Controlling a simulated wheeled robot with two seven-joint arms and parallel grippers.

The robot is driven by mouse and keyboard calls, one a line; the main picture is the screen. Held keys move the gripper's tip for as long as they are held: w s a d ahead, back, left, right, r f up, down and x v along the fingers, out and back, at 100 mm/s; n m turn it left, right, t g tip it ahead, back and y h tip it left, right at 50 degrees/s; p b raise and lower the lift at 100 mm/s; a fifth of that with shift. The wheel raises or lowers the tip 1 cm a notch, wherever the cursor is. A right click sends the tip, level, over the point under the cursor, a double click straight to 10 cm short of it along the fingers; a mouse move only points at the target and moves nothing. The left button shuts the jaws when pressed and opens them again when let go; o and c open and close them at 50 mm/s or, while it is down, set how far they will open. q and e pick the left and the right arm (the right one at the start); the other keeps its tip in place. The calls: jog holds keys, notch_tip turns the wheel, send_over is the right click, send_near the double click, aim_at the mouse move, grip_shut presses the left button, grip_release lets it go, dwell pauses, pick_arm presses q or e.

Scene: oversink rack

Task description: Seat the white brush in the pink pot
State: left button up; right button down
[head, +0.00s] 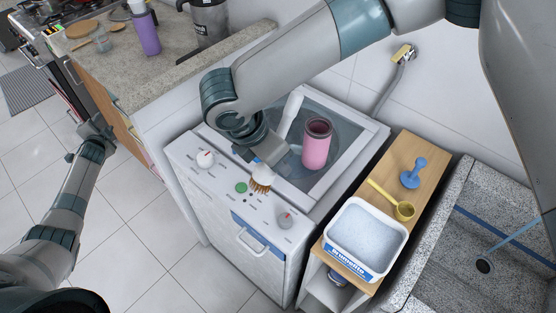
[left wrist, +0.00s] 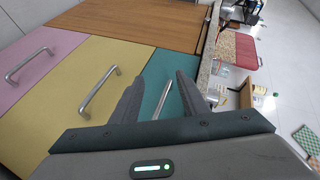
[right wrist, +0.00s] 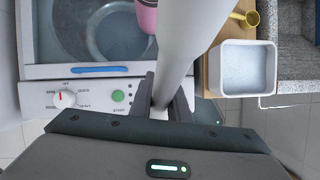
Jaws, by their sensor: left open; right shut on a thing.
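The white brush (head: 291,115) is tilted, its pale handle pointing up and its brown bristles hanging over the washing machine's control panel. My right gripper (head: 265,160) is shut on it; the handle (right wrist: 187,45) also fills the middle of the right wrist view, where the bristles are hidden. The pink pot (head: 315,150) stands upright on the machine's glass lid, to the right of the brush and apart from it. Part of the pot (right wrist: 147,15) shows at the top of the right wrist view. My left gripper (head: 93,130) is open and empty, far left near the counter.
The washing machine (head: 205,190) has knobs and a green button in front. To its right, a wooden shelf (head: 428,155) holds a white tub of powder (head: 364,240), a yellow scoop (head: 403,210) and a blue plunger-like item (head: 412,174). A purple bottle (head: 148,32) stands on the counter.

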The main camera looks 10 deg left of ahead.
pick_arm(q)
jog(key=s+d+f+n+g+h, duration=0.1)
jog(key=s+d+f+g, duration=0.1)
jog(key=s+d+f, duration=0.8)
jog(key=s+d+f+n+g+h, duration=0.15)
jog(key=s+d+f, duration=0.5)
jog(key=f, duration=0.75)
jog(key=s+d+f+g+h, duration=0.2)
jog(key=s+d+f, duration=0.55)
jog(key=f, duration=0.45)
jog(key=s+d+f+n+g+h, duration=0.1)
jog(key=s+d+f, duration=0.3)
jog(key=s+d, duration=0.4)
jog(key=s+d+f+n+g+h, duration=0.1)
jog(key=s+d+f, duration=0.4)
jog(key=s, duration=1.2)
jog(key=s+d+f+n+g+h, duration=0.1)
jog(key=s+d+f+g, duration=0.2)
jog(key=s+d, duration=0.9)
jog(key=shift+s+d+f, duration=0.2)
jog(key=shift+d+f, duration=0.3)
jog(key=shift+f, duration=0.35)
jog(key=shift+n+g, duration=0.25)
pick_arm(e)
jog(key=shift+d, duration=0.1)
